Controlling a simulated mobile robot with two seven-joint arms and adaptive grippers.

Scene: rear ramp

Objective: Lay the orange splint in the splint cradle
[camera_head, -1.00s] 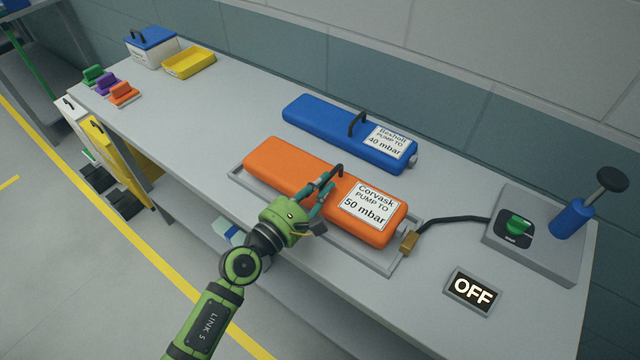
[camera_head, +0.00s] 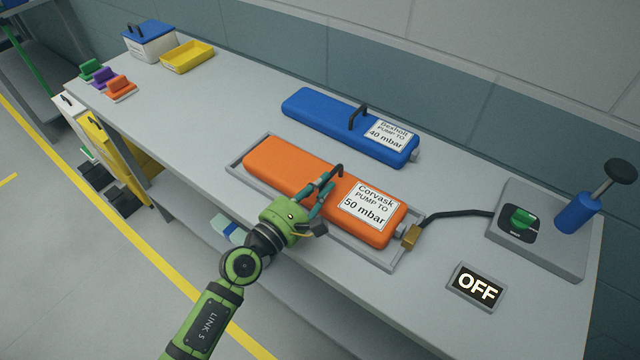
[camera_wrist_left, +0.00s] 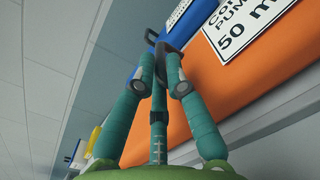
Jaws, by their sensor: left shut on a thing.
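The orange splint (camera_head: 285,172), labelled "Corvask PUMP TO 50 mbar", lies lengthwise over the grey splint cradle (camera_head: 240,170). The cradle's rim shows around its left end and front edge. Whether the splint rests on the cradle floor I cannot tell. My left gripper (camera_head: 328,186) is shut on the splint's black handle, which shows between the fingertips in the left wrist view (camera_wrist_left: 166,57). The splint also shows there (camera_wrist_left: 235,85). My right gripper is not in view.
A blue splint (camera_head: 325,115) lies behind, labelled 40 mbar. At right are a brass connector (camera_head: 412,237) on a black hose, a grey pump unit (camera_head: 545,235) and an OFF display (camera_head: 477,287). A yellow tray (camera_head: 187,57) stands far left. The bench's left middle is clear.

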